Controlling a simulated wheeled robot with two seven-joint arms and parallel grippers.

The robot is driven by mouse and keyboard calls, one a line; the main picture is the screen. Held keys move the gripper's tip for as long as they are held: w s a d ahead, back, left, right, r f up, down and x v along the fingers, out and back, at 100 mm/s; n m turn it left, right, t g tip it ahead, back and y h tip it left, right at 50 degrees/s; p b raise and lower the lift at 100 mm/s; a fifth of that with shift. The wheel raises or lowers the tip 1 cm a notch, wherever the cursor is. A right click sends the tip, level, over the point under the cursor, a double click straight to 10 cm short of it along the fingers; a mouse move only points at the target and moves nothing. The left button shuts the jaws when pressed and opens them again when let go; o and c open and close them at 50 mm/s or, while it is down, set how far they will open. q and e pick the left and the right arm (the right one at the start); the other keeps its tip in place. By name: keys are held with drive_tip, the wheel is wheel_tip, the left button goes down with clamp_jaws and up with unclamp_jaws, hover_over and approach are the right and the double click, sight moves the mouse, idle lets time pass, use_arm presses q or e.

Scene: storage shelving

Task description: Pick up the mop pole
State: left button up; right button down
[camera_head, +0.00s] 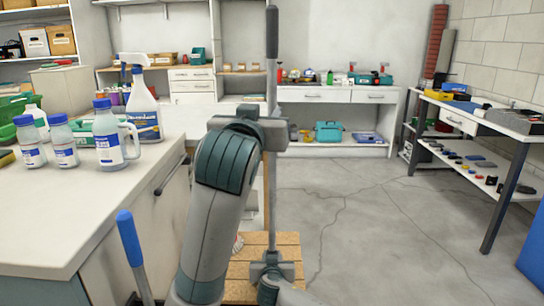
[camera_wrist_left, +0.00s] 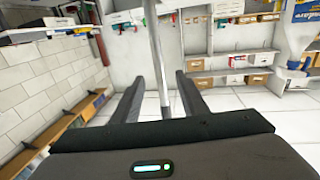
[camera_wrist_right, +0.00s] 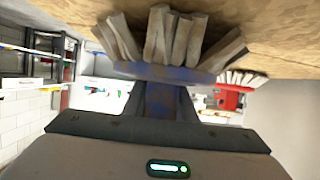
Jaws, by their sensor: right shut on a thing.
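The mop pole (camera_head: 272,75) stands upright, with a dark grip at its top and its lower end over a wooden pallet. My left gripper (camera_head: 274,131) is around its upper half. In the left wrist view the pole (camera_wrist_left: 157,50) passes between the spread fingers, with clear gaps. My right gripper (camera_head: 272,266) is low on the pole, shut on it just above the pallet. In the right wrist view the mop's blue head (camera_wrist_right: 165,74) and grey strands (camera_wrist_right: 172,38) lie close beyond the fingers, against the wood. The fingers' grip is partly hidden there.
A white counter (camera_head: 60,215) with bottles stands at left. A blue-handled tool (camera_head: 130,238) leans below it. The wooden pallet (camera_head: 288,240) is under the mop. A workbench (camera_head: 470,115) stands at right. The grey floor (camera_head: 400,230) between is clear.

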sight(272, 106)
use_arm(q)
drive_tip(key=shift+w+d, duration=0.25)
drive_tip(key=shift+w, duration=1.15)
drive_tip(key=shift+w+d, duration=0.2)
drive_tip(key=shift+w, duration=1.2)
drive_tip(key=shift+w+d+f, duration=0.1)
drive_tip(key=shift+w+d, duration=0.1)
drive_tip(key=shift+w, duration=0.65)
drive_tip(key=shift+w+d+f, duration=0.1)
drive_tip(key=shift+w+d, duration=0.05)
drive_tip(key=shift+w, duration=0.7)
drive_tip(key=shift+w+d, duration=0.2)
drive_tip(key=shift+w, duration=0.65)
drive_tip(key=shift+c, duration=0.6)
clamp_jaws()
